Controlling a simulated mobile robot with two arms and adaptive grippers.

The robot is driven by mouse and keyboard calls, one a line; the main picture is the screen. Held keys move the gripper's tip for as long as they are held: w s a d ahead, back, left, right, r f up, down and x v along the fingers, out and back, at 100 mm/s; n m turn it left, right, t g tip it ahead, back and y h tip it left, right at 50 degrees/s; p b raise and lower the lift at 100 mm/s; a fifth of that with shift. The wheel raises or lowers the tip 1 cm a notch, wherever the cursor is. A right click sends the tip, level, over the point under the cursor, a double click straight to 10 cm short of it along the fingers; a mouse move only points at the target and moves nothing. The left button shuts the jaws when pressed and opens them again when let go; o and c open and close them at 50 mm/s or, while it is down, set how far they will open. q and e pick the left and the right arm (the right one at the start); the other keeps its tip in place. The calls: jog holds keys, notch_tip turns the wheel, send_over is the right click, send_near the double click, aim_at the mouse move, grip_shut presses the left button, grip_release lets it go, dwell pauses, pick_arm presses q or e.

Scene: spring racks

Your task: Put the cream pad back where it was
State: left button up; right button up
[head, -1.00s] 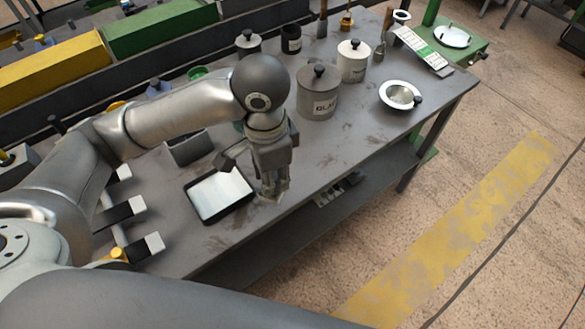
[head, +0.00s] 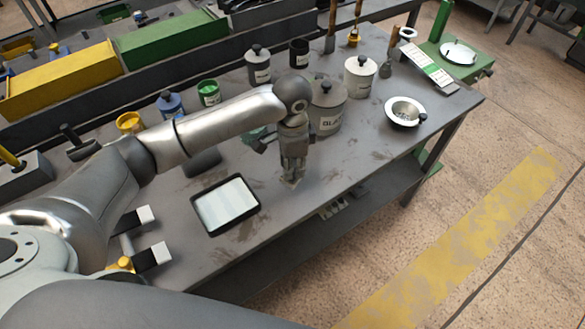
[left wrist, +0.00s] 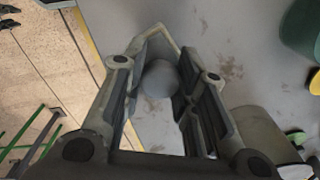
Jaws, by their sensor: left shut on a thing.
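My left gripper (head: 292,177) points down low over the grey bench, right of a black tray (head: 256,209) with a pale face. In the left wrist view, the fingers (left wrist: 158,85) stand either side of a rounded grey knob-like shape (left wrist: 160,78). A pale angled edge (left wrist: 172,42) shows beyond them. Most of the held thing is hidden, and contact with the bench cannot be told. My right gripper is out of view.
A lidded grey canister (head: 328,103) stands just behind my left gripper, with a white canister (head: 360,76) farther right. A metal dish (head: 404,112) sits near the bench's right end. Bare bench lies right of the gripper.

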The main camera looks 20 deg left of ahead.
pick_arm(q)
jog(key=shift+w+a+f, duration=0.1)
jog(key=shift+w+f, duration=0.25)
jog(key=shift+f, duration=0.2)
notch_tip(320, 180, down, 2)
jog(key=shift+f+p, duration=0.1)
jog(key=shift+p, duration=0.65)
jog(key=shift+f, duration=0.25)
jog(key=shift+f, duration=0.15)
jog(key=o, duration=0.9)
